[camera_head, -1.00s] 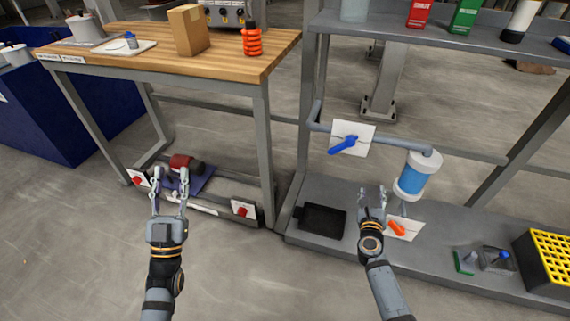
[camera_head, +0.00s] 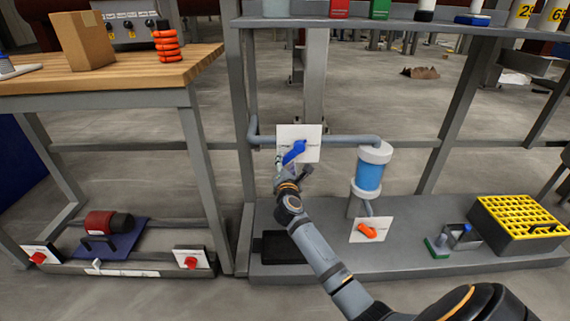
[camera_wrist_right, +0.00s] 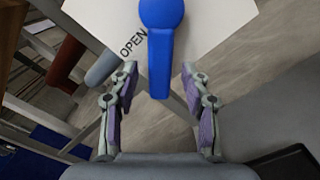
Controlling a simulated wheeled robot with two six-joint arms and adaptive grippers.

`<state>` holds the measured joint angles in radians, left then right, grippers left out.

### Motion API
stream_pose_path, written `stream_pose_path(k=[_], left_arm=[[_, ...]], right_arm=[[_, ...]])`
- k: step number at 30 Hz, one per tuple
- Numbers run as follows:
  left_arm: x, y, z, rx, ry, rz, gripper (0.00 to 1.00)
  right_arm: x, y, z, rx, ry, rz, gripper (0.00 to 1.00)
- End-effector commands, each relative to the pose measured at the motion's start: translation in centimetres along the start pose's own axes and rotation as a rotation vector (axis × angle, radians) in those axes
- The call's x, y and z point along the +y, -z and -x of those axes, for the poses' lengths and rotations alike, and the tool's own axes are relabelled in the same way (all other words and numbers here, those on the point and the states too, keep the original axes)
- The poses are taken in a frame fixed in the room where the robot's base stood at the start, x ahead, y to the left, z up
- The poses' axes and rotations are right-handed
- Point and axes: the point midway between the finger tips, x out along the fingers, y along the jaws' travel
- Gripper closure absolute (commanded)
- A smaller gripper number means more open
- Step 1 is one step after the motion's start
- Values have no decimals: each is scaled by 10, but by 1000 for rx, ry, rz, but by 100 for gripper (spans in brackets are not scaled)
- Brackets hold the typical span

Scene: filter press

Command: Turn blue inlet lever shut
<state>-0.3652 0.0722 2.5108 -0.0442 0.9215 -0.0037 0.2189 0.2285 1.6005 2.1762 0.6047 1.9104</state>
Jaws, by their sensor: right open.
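The blue inlet lever (camera_head: 294,152) sits on a white plate (camera_head: 313,135) on the grey pipe above the lower shelf. It slants down to the left in the head view. My right gripper (camera_head: 288,165) is just below the lever. In the right wrist view the lever (camera_wrist_right: 164,50) hangs between the two open fingers (camera_wrist_right: 160,95), with gaps on both sides, and the word OPEN shows on the plate beside it. The orange lever (camera_head: 368,231) is on another white plate below the blue-and-white filter housing (camera_head: 369,175). My left gripper is out of view.
A black tray (camera_head: 284,247) lies on the lower shelf (camera_head: 420,262) at left. A yellow-topped crate (camera_head: 518,222) and a small green-based item (camera_head: 437,246) stand at right. A wooden workbench (camera_head: 120,75) is at left, with a red motor (camera_head: 100,223) below it.

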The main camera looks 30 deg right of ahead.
Motion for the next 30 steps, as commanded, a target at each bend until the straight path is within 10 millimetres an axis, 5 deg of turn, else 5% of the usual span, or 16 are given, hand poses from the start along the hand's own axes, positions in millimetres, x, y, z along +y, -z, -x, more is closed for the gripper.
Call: stream_pose_path(k=[6,15,25,30], left_arm=[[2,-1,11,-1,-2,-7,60],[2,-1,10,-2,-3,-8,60],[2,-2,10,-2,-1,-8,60],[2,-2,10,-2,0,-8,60]], right_arm=[[-1,1,-26,0,-1,0,53],[0,0,-28,1,-1,0,53],[0,0,-28,1,-1,1,98],[0,0,-28,1,0,1,100]])
